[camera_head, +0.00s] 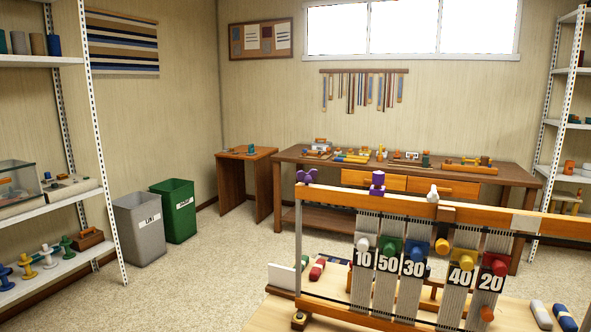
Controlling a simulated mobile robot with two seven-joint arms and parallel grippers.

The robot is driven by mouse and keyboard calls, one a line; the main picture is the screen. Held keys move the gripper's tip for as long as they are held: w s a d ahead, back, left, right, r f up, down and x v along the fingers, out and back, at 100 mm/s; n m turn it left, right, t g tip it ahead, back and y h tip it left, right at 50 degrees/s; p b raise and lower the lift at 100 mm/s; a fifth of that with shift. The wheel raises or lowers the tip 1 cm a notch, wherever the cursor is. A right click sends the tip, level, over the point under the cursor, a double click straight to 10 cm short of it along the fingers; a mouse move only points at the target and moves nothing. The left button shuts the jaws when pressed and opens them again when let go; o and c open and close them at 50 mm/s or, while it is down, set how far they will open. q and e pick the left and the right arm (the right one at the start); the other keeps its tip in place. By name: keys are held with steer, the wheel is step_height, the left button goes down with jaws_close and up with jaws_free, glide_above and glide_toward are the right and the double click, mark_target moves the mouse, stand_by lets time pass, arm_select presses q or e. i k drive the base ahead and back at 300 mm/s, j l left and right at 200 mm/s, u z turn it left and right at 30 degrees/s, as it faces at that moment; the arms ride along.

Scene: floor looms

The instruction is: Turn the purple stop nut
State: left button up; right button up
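Two purple pieces show on the top orange beam (340,195) of the floor loom. One is a wing-shaped purple piece (307,176) at the beam's left end. The other is a stepped purple knob (378,184) standing upright further right. I cannot tell from this view which one is the stop nut. A white wing-shaped piece (433,193) stands on the same beam further right. Neither of my grippers is in view.
Grey warp strips with coloured knobs and number tags, such as the 50 tag (388,262), hang below the beam. A long workbench (300,161) with small parts stands behind. Grey (140,232) and green (174,212) bins stand left. Open floor (215,270) lies left of the loom.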

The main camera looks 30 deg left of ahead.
mark_target(307, 179)
steer(key=i+j, duration=0.1)
steer(key=j, duration=1.2)
steer(key=i+j, duration=0.15)
steer(key=j, duration=0.55)
steer(key=i+j, duration=0.1)
steer(key=j, duration=1.2)
steer(key=i, duration=0.05)
